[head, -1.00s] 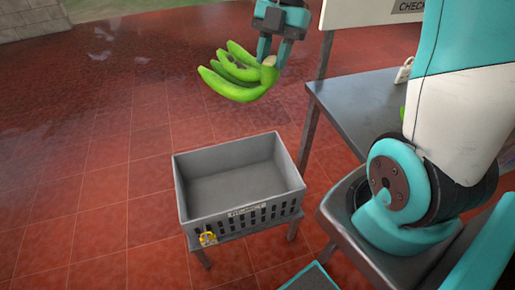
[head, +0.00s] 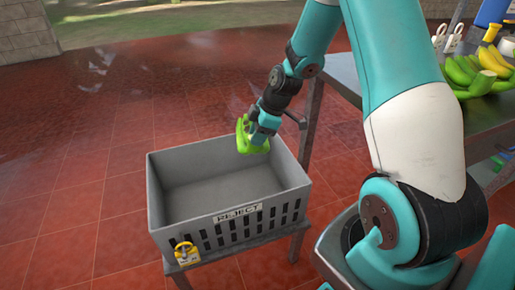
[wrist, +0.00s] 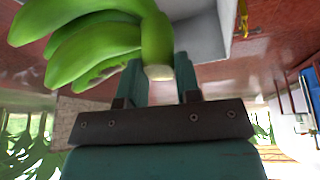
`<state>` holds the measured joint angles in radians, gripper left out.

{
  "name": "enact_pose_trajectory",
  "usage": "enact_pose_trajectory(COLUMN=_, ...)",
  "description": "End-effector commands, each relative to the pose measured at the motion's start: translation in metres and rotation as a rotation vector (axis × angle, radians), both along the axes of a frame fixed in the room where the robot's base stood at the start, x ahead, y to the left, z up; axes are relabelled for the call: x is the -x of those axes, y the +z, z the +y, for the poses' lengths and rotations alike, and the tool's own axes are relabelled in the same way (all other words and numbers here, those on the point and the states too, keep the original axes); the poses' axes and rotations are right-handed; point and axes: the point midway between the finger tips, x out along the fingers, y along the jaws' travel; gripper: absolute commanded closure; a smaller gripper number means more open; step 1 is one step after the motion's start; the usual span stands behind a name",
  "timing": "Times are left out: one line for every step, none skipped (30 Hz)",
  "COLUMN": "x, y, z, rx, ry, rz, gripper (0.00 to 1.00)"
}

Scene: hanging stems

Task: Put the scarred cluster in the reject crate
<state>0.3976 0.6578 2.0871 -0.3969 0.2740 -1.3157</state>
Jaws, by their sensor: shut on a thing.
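The green banana cluster (head: 243,136) is held by my gripper (head: 260,132) over the back part of the grey reject crate (head: 225,222). The crate has a "REJECT" label on its front and its visible floor is bare. In the wrist view the cluster (wrist: 105,42) hangs from my gripper (wrist: 160,78), which is shut at its stem end. A grey crate wall (wrist: 212,35) shows behind it. The arm hides part of the cluster in the head view.
The crate stands on a low stand with a small yellow-and-white object (head: 185,252) at its front left. Red tiled floor is open at left.

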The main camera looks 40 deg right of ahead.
Motion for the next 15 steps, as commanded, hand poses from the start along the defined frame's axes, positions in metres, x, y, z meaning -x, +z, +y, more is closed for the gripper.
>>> enact_pose_trajectory(x=-0.001, y=-0.005, z=-0.001, rx=0.001, ry=-0.009, rz=-0.004, gripper=1.0)
enact_pose_trajectory(x=-0.001, y=-0.007, z=-0.001, rx=0.0, ry=-0.012, rz=-0.004, gripper=1.0)
enact_pose_trajectory(x=-0.002, y=-0.009, z=-0.001, rx=0.0, ry=-0.014, rz=-0.004, gripper=1.0)
enact_pose_trajectory(x=-0.002, y=-0.01, z=-0.001, rx=0.001, ry=-0.016, rz=-0.005, gripper=1.0)
enact_pose_trajectory(x=-0.002, y=-0.012, z=-0.001, rx=0.001, ry=-0.016, rz=-0.005, gripper=1.0)
enact_pose_trajectory(x=-0.002, y=-0.015, z=-0.001, rx=0.001, ry=-0.016, rz=-0.005, gripper=1.0)
enact_pose_trajectory(x=-0.002, y=-0.017, z=-0.001, rx=0.001, ry=-0.016, rz=-0.005, gripper=1.0)
enact_pose_trajectory(x=-0.002, y=-0.02, z=-0.001, rx=0.001, ry=-0.016, rz=-0.005, gripper=1.0)
enact_pose_trajectory(x=-0.002, y=-0.025, z=-0.001, rx=0.001, ry=-0.015, rz=-0.005, gripper=1.0)
enact_pose_trajectory(x=-0.002, y=-0.028, z=-0.001, rx=0.001, ry=-0.015, rz=-0.005, gripper=1.0)
enact_pose_trajectory(x=-0.002, y=-0.032, z=-0.001, rx=0.001, ry=-0.015, rz=-0.005, gripper=1.0)
enact_pose_trajectory(x=-0.002, y=-0.036, z=-0.001, rx=0.001, ry=-0.015, rz=-0.005, gripper=1.0)
enact_pose_trajectory(x=-0.002, y=-0.04, z=-0.001, rx=0.001, ry=-0.015, rz=-0.005, gripper=1.0)
enact_pose_trajectory(x=-0.002, y=-0.043, z=-0.001, rx=0.001, ry=-0.015, rz=-0.005, gripper=1.0)
enact_pose_trajectory(x=-0.002, y=-0.048, z=-0.001, rx=0.0, ry=-0.014, rz=-0.004, gripper=1.0)
